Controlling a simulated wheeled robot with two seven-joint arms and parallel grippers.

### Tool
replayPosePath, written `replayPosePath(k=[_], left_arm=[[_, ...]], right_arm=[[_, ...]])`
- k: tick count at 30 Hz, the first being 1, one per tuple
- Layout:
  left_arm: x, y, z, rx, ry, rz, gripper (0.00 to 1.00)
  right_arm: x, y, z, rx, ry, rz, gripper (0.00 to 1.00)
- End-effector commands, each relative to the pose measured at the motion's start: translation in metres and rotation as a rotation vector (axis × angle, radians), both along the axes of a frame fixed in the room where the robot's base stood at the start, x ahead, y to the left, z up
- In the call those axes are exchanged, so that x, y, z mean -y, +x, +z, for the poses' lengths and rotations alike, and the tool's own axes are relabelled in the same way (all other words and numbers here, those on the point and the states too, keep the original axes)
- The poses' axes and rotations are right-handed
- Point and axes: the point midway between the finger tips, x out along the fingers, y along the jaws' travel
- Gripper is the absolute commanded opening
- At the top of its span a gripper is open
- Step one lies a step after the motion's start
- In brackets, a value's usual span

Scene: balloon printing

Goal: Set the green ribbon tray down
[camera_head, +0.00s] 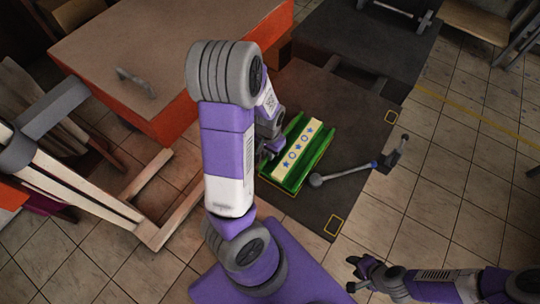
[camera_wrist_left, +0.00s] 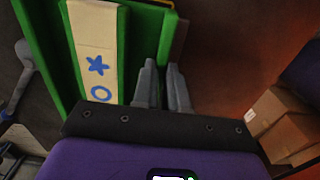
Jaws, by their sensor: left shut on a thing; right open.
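The green ribbon tray (camera_head: 318,163) holds a cream ribbon (camera_head: 297,150) printed with blue stars and circles. It is over the dark table surface (camera_head: 350,140), near its left front edge. I cannot tell whether its base touches the surface. My left gripper (camera_head: 270,151) is at the tray's left side, partly hidden by my arm. In the left wrist view, its fingers (camera_wrist_left: 168,72) are closed on the green side wall of the tray (camera_wrist_left: 147,35). My right gripper (camera_head: 355,273) is open and empty at the lower right, apart from the tray.
A grey rod-like tool (camera_head: 345,174) lies right of the tray. An orange-sided cabinet (camera_head: 170,60) stands at upper left. Cardboard boxes (camera_wrist_left: 285,120) show in the left wrist view.

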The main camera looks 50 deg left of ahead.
Motion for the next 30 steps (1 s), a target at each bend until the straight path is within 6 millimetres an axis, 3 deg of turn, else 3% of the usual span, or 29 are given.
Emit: replayPosePath(k=[1, 4, 14, 15, 20, 30], left_arm=[[0.0, -0.001, -0.012, -0.004, 0.0, 0.001, 0.0], [0.0, -0.001, -0.022, -0.002, 0.0, 0.003, 0.0], [0.0, 0.0, -0.024, 0.0, 0.0, 0.001, 0.0], [0.0, 0.0, -0.025, -0.002, 0.0, 0.001, 0.14], [0.0, 0.0, -0.024, -0.001, 0.0, 0.001, 0.38], [0.0, 0.0, -0.021, -0.001, 0.0, 0.001, 0.38]], right_arm=[[0.0, 0.0, -0.007, 0.0, 0.0, 0.0, 0.42], [0.0, 0.0, -0.01, 0.0, 0.0, 0.0, 0.42], [0.0, 0.0, -0.012, 0.001, 0.0, 0.0, 0.42], [0.0, 0.0, -0.012, 0.001, 0.0, 0.0, 0.42], [0.0, 0.0, -0.011, 0.001, 0.0, 0.0, 0.42], [0.0, 0.0, -0.008, 0.001, 0.0, 0.0, 0.42]])
